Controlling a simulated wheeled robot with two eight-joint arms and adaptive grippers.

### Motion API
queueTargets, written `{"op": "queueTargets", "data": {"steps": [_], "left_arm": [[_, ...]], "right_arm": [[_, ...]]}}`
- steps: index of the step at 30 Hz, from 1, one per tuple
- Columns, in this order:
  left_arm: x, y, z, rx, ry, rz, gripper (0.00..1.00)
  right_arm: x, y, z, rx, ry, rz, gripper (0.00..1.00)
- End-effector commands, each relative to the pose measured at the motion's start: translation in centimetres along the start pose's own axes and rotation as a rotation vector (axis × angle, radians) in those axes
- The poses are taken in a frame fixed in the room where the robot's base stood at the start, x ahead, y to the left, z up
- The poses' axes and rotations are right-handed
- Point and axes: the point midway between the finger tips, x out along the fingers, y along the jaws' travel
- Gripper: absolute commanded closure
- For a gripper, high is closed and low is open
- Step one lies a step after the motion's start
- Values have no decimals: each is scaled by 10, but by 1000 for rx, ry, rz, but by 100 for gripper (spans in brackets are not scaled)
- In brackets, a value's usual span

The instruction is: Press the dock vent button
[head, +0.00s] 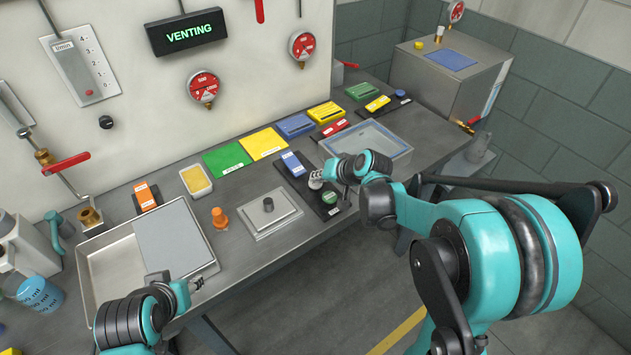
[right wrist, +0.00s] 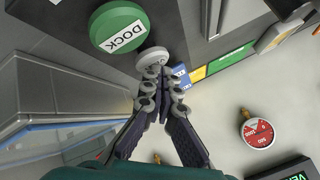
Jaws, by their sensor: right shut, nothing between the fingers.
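The dock is a dark plate (head: 297,182) on the bench. A green round button (head: 330,197) labelled DOCK sits at its near end; it also shows large in the right wrist view (right wrist: 117,27). A pale round disc (right wrist: 152,58) lies beside the green button. My right gripper (head: 319,176) is over the dock's near end, shut and empty. In the right wrist view its closed fingertips (right wrist: 163,76) are at the pale disc, beside the green button; whether they touch the disc cannot be told. My left gripper (head: 190,288) is by the metal tray, its fingers too small to judge.
A wall display (head: 187,32) reads VENTING. A clear-walled bin (head: 372,143) is close to the right gripper. A square metal plate with a knob (head: 270,214) lies left of the dock. A metal tray (head: 100,285) is at left.

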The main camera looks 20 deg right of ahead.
Motion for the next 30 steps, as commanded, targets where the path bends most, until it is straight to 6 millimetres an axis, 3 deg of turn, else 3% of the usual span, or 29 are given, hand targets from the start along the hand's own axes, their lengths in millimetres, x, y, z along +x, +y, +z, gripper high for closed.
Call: {"op": "queueTargets", "data": {"steps": [15, 30], "left_arm": [[1, 0, 1, 0, 0, 0, 60], [-12, 0, -9, 0, 0, 0, 60]], "right_arm": [[1, 1, 1, 0, -1, 0, 100], [-13, -10, -10, 0, -1, 0, 100]]}}
